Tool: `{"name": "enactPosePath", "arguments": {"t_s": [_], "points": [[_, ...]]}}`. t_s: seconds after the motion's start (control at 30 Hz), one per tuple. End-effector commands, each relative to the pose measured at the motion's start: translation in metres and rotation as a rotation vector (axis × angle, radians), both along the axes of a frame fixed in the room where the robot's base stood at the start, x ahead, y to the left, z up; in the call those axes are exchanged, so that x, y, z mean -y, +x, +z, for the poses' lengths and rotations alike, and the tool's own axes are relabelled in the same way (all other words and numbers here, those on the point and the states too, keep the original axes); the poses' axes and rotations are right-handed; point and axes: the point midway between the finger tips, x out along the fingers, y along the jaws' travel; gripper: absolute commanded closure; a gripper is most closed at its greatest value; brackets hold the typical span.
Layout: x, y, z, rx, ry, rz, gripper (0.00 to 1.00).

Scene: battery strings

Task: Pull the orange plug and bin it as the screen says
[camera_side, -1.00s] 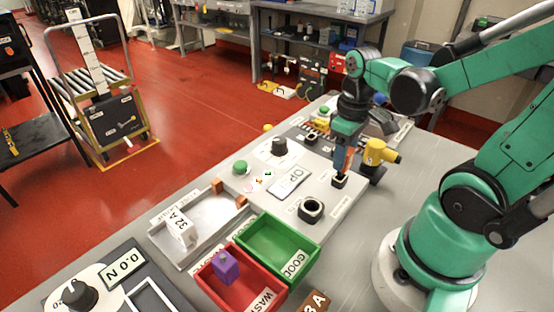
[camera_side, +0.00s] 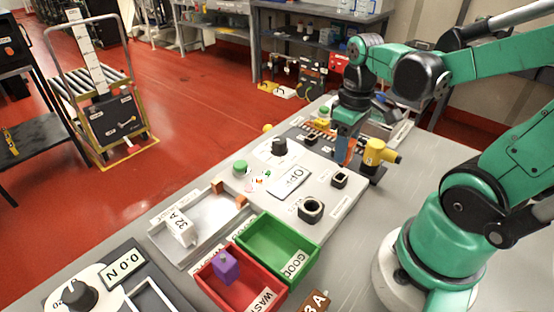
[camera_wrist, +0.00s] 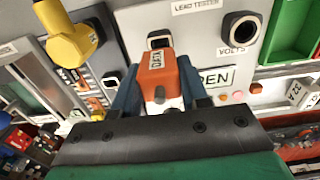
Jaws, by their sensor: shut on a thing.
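My gripper (camera_wrist: 158,88) is shut on the orange plug (camera_wrist: 157,66), which carries a white label. In the side view the gripper (camera_side: 346,148) holds the plug above the back of the grey tester panel (camera_side: 345,205), clear of the small black socket (camera_side: 340,179), which looks empty. The tester's screen (camera_side: 288,182) is a light plate; in the wrist view the screen (camera_wrist: 216,78) shows "PEN", its left end hidden. The green bin (camera_side: 262,225), marked GOOD, is empty. The red bin (camera_side: 268,298), marked as waste, holds a purple plug (camera_side: 225,267).
A larger VOLTS socket (camera_side: 311,208) sits on the panel. A yellow fitting (camera_side: 376,154) stands close right of the gripper. A metal tray (camera_side: 205,222) holds a white "32 A" block (camera_side: 181,226). A dial unit (camera_side: 78,293) is front left.

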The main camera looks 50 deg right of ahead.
Motion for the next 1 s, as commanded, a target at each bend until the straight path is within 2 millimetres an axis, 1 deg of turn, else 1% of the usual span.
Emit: {"name": "enactPosePath", "arguments": {"t_s": [0.53, 0.9, 1.0], "points": [[0.000, 0.000, 0.035, 0.000, 0.000, 0.000, 1.00], [0.000, -0.001, 0.039, 0.000, 0.000, 0.000, 1.00], [-0.003, 0.002, 0.040, 0.000, 0.000, 0.022, 1.00]]}}
